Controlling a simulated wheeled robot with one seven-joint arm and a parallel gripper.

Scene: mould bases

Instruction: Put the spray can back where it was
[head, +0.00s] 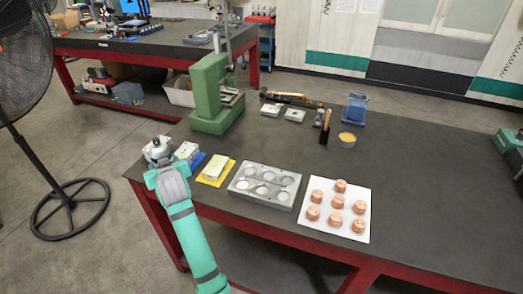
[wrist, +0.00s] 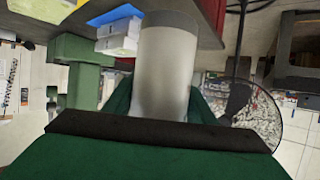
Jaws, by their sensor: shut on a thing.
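The spray can (wrist: 166,65) shows in the wrist view as a plain pale grey cylinder between my dark green fingers. My gripper (wrist: 160,104) is shut on it. In the head view my gripper (head: 158,150) is at the left front corner of the dark-topped workbench (head: 420,185), left of a white block on a blue mat (head: 196,160). The can cannot be clearly told from my gripper there. Whether the can touches the bench top is hidden.
Right of my gripper lie a block on a yellow mat (head: 216,170), a grey mould plate (head: 263,185) and a white board (head: 335,208) with several copper-coloured pieces. A green press (head: 212,95) stands behind. A black fan (head: 25,60) stands on the floor at left.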

